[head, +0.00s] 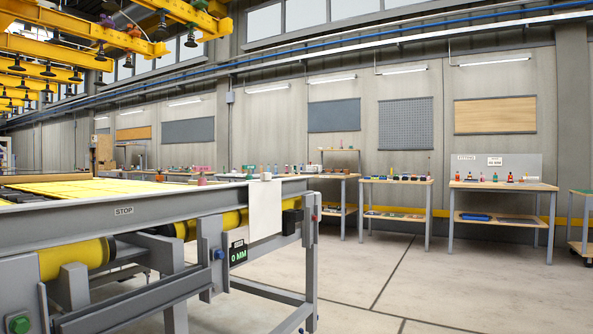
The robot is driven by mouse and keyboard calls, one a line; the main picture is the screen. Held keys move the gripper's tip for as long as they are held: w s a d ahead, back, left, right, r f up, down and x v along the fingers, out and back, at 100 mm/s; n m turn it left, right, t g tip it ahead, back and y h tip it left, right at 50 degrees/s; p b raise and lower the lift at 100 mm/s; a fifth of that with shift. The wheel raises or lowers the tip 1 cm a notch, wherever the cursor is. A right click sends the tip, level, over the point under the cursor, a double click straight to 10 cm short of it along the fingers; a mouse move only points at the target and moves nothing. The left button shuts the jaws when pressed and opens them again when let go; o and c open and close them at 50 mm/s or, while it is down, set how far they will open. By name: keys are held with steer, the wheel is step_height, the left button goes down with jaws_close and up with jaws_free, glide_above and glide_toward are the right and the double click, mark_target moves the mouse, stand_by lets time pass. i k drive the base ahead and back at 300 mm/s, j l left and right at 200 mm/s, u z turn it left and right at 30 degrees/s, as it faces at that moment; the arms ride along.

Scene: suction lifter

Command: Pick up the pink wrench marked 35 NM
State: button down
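I cannot make out a pink wrench marked 35 NM in the head view. Small tools and bottles stand on the benches along the back wall, too small to identify. A small pink item (201,168) shows beyond the conveyor frame, but its shape and any marking are unclear. The right bench (500,186) holds several small coloured items below a grey backboard with a small sign, whose text I cannot read surely. My gripper is not in view.
A grey conveyor frame (140,212) marked STOP, with yellow rollers, fills the left foreground. A white cloth or sheet (265,210) hangs over its end. A middle bench (397,183) and a cart (582,222) stand at the wall. The concrete floor (440,285) at right is clear.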

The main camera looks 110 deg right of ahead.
mark_target(201, 180)
steer(key=l+z, duration=0.1)
steer(key=z, duration=2.45)
steer(key=i+l+z, duration=0.55)
steer(key=l, duration=0.25)
